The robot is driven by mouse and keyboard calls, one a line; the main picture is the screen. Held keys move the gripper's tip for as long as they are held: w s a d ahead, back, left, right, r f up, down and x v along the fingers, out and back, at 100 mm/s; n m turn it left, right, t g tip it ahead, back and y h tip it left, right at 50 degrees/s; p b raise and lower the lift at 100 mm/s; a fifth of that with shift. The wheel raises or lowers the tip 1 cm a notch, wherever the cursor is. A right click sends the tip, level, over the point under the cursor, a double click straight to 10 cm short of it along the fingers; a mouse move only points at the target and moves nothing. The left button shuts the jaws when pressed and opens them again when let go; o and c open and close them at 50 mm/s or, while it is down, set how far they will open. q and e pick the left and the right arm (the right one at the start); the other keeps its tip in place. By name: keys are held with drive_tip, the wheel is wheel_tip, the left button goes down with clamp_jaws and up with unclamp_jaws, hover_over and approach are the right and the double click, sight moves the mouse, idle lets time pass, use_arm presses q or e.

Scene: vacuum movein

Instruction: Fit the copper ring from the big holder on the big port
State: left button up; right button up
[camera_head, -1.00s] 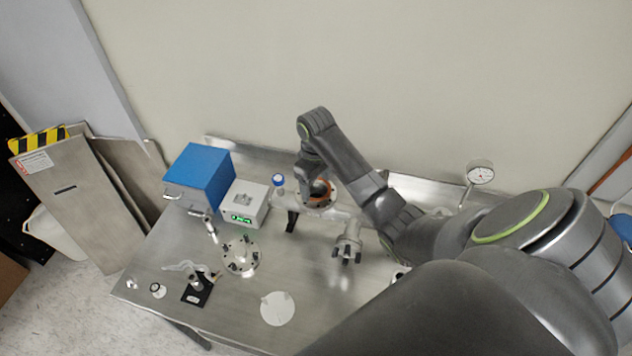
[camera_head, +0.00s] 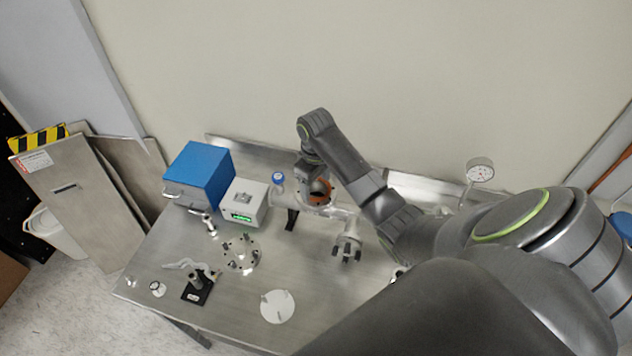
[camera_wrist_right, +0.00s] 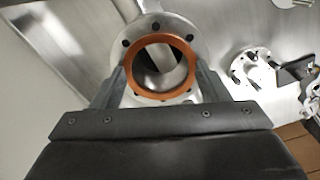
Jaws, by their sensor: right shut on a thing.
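My right gripper (camera_wrist_right: 161,88) is shut on the copper ring (camera_wrist_right: 161,39), with one finger on each side of it in the right wrist view. The ring is over the flanged big port (camera_wrist_right: 129,45), whose bolt holes show around the ring. Its opening shows through the ring, a little off centre. I cannot tell whether the ring touches the flange. In the head view the ring (camera_head: 321,189) shows as an orange arc at the big port, with my right gripper (camera_head: 314,180) above it. The left gripper is not in view.
A blue box (camera_head: 198,174) and a white device with a green display (camera_head: 244,204) stand left of the port. A round flange with studs (camera_head: 241,253), a black stand (camera_head: 197,288) and a white disc (camera_head: 278,307) lie on the steel table (camera_head: 225,315). A dial gauge (camera_head: 481,170) stands at right.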

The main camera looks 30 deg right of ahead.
drive_tip(key=shift+s+f, duration=0.1)
drive_tip(key=o, duration=0.9)
drive_tip(key=shift+f, duration=0.1)
drive_tip(key=shift+s+f, duration=0.15)
